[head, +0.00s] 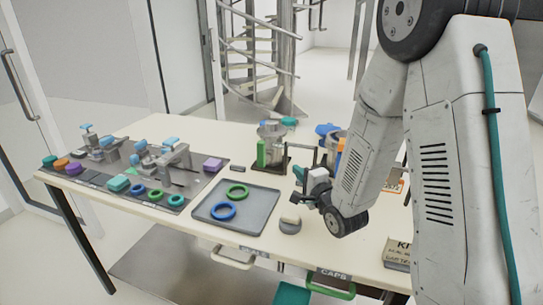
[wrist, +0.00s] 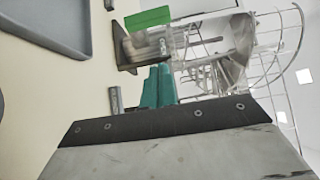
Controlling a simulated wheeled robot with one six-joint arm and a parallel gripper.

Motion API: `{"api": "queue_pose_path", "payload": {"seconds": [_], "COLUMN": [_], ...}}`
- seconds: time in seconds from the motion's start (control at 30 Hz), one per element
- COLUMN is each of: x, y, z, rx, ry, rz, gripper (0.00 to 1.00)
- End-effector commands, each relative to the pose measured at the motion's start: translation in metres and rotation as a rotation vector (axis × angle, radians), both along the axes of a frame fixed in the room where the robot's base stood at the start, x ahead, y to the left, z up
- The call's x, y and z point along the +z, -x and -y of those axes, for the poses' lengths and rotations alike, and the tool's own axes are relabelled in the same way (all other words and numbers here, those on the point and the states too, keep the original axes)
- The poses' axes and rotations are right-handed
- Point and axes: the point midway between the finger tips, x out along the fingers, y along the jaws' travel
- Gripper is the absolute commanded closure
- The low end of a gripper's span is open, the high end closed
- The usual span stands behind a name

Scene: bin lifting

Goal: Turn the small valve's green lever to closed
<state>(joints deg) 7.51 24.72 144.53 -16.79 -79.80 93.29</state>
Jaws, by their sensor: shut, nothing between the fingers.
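A clear funnel-like vessel (head: 271,131) stands on a dark base on the table in the head view. A flat green piece, which looks like the small valve's green lever (head: 262,153), stands upright at its left side. In the wrist view the picture is turned, and the green lever (wrist: 148,18) lies near the top, beside the clear vessel (wrist: 215,45). My gripper (head: 299,173) is to the right of the lever and apart from it. Its teal fingers (wrist: 159,72) are shut and empty. The valve body is hard to make out.
A dark mat with fixtures and rings is at left. A round grey-beige object (head: 290,224) sits below my gripper. Blue items stand behind my arm.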

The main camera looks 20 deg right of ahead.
Motion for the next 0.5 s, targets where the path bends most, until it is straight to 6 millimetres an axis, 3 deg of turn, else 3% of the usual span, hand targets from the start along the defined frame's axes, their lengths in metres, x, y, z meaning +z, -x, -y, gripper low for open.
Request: {"api": "queue_pose_path", "payload": {"seconds": [0.3,0.5], "x": [0.000,0.001], "y": [-0.003,-0.030], "z": [-0.001,-0.006], "rx": [0.000,0.002], "ry": [0.003,0.003], "rz": [0.000,0.000], "gripper": [1.00,1.00]}}
